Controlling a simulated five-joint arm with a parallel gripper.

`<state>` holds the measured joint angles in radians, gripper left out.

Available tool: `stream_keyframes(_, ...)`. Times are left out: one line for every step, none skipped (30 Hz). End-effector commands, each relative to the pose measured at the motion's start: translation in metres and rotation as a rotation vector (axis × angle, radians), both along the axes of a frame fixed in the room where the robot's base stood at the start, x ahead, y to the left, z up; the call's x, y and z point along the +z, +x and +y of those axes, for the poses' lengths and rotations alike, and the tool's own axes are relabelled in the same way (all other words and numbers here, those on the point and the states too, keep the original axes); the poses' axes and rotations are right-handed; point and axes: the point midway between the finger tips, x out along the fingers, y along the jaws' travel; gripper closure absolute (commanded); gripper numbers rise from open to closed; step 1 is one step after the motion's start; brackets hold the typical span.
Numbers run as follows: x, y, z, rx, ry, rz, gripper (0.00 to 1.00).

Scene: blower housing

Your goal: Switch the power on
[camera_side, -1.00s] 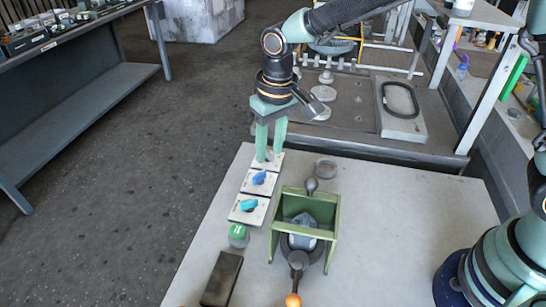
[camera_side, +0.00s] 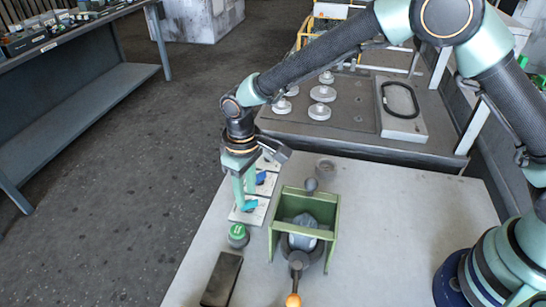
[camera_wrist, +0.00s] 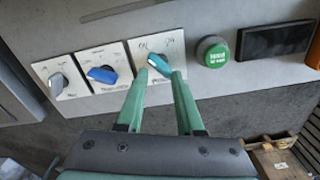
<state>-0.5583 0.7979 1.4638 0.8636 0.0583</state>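Three white switch plates stand in a row, each with a rotary knob. Their printed labels are too small to read. In the wrist view the left plate has a grey knob (camera_wrist: 57,84), the middle one a blue knob (camera_wrist: 102,75), and the right one a teal knob (camera_wrist: 160,65). The teal knob also shows partly behind my fingers in the side view (camera_side: 251,206). My gripper (camera_side: 245,201) is down at that plate. In the wrist view my gripper (camera_wrist: 162,76) is open, its fingertips on either side of the teal knob; contact cannot be told.
A green round button (camera_side: 238,232) stands close to the teal knob's plate. A dark block (camera_side: 222,278) lies beyond it. A green frame (camera_side: 275,235) and a lever with an orange ball (camera_side: 293,300) stand to the right. The bench's right part is clear.

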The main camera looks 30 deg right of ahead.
Motion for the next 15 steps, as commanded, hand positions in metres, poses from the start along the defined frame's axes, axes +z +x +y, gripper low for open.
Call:
stream_keyframes(-0.0134, -0.0064, -0.0046, 0.065, -0.013, 0.019, 0.60)
stream_keyframes(-0.0134, -0.0064, -0.0046, 0.104, -0.013, 0.019, 0.60)
stream_keyframes(-0.0134, -0.0065, -0.0045, 0.157, -0.013, 0.019, 0.60)
stream_keyframes(-0.0134, -0.0065, -0.0045, 0.196, -0.013, 0.019, 0.60)
stream_keyframes(-0.0134, -0.0065, -0.0045, 0.234, -0.014, 0.018, 0.60)
stream_keyframes(-0.0134, -0.0067, -0.0044, 0.287, -0.014, 0.018, 0.60)
stream_keyframes(-0.0134, -0.0068, -0.0045, 0.326, -0.014, 0.018, 0.60)
stream_keyframes(-0.0134, -0.0068, -0.0045, 0.365, -0.014, 0.019, 0.60)
stream_keyframes(-0.0134, -0.0069, -0.0046, 0.417, -0.015, 0.020, 0.60)
stream_keyframes(-0.0135, -0.0071, -0.0047, 0.456, -0.015, 0.020, 0.60)
stream_keyframes(-0.0135, -0.0072, -0.0047, 0.496, -0.015, 0.021, 0.60)
stream_keyframes(-0.0135, -0.0072, -0.0048, 0.547, -0.015, 0.021, 0.60)
stream_keyframes(-0.0135, -0.0073, -0.0049, 0.586, -0.016, 0.021, 0.60)
stream_keyframes(-0.0135, -0.0074, -0.0051, 0.626, -0.016, 0.021, 0.60)
stream_keyframes(-0.0136, -0.0076, -0.0052, 0.676, -0.016, 0.022, 0.60)
